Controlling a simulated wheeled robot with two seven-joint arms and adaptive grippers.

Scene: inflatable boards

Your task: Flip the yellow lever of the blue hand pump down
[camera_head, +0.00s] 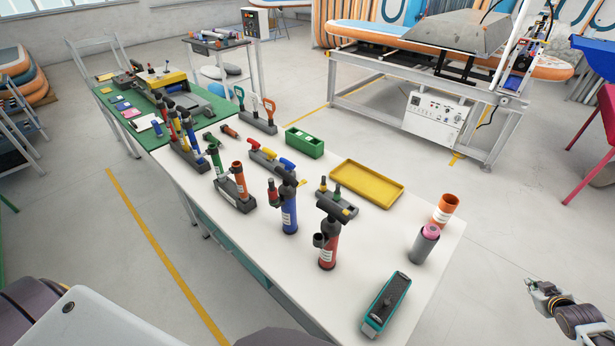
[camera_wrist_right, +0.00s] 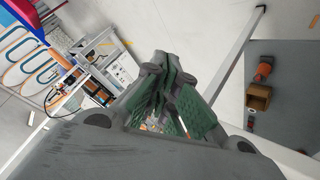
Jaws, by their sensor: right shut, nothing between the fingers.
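The blue hand pump (camera_head: 289,215) stands upright on the white table, with a dark top and handle. A small yellow lever (camera_head: 303,182) sticks out to the right near its top; its exact tilt is too small to tell. My right gripper (camera_head: 538,288) is off the right side of the table, over the floor and well apart from the pump. In the right wrist view its green-padded fingers (camera_wrist_right: 168,92) are shut with nothing between them. The pump is not recognizable in that view. My left gripper is not in view.
A yellow tray (camera_head: 367,184), a grey cylinder (camera_head: 424,245), an orange cup (camera_head: 446,208) and a teal tool (camera_head: 386,305) are on the table.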

